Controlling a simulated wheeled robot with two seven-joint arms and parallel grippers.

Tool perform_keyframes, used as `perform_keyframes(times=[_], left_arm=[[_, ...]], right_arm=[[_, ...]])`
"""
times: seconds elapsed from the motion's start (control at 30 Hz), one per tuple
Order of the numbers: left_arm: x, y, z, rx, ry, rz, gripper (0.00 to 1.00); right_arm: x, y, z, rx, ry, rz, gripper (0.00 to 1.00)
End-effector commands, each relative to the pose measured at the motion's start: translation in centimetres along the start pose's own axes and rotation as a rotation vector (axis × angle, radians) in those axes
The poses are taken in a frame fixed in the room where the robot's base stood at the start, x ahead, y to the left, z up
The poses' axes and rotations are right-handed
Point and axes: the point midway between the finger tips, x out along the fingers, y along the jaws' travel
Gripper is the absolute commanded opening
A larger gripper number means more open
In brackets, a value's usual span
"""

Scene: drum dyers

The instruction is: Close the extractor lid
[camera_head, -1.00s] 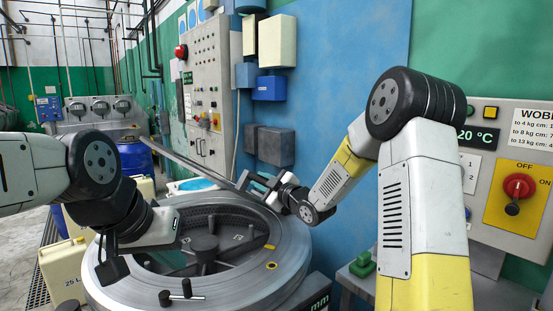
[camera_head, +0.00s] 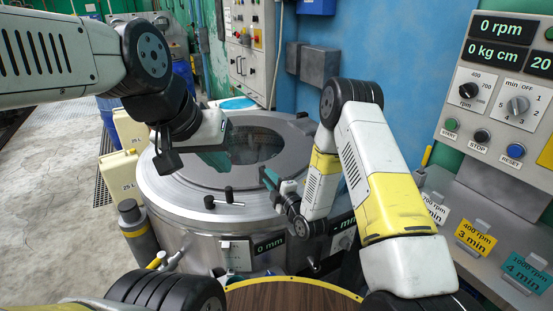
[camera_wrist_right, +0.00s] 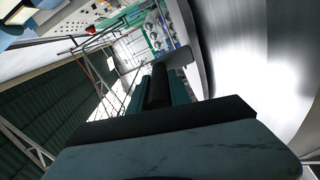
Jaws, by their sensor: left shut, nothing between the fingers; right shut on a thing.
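The extractor (camera_head: 185,222) is a round steel drum at the middle of the head view. Its lid (camera_head: 293,143), a grey ring with a dark glass window (camera_head: 250,146), lies over the drum top and looks flat; whether it is fully seated I cannot tell. My right gripper (camera_head: 268,179) is at the lid's front right edge, shut on what looks like the lid handle. In the right wrist view, a dark cylindrical bar (camera_wrist_right: 158,88) shows between the fingers, with shiny metal beside it. My left gripper (camera_head: 168,161) is shut and empty above the lid's left edge.
A black two-knob fitting (camera_head: 224,198) sits on the front rim. The control panel (camera_head: 500,85) and label cards (camera_head: 475,238) are at right. Yellowish canisters (camera_head: 120,175) stand left of the drum. The floor (camera_head: 50,165) at far left is clear.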

Motion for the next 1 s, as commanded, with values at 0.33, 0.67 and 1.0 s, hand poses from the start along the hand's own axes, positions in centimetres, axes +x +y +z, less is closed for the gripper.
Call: perform_keyframes(times=[0.33, 0.67, 1.0], left_arm=[[0.0, 0.0, 0.0, 0.0, 0.0, 0.0, 0.0], [0.0, 0.0, 0.0, 0.0, 0.0, 0.0, 0.0], [0.0, 0.0, 0.0, 0.0, 0.0, 0.0, 0.0]], right_arm=[[-0.1, -1.5, 0.2, -0.024, -0.002, -0.01, 0.0], [-0.1, -1.6, 0.3, -0.022, -0.004, -0.012, 0.45], [-0.1, -1.2, 0.2, -0.023, -0.001, -0.003, 0.45]])
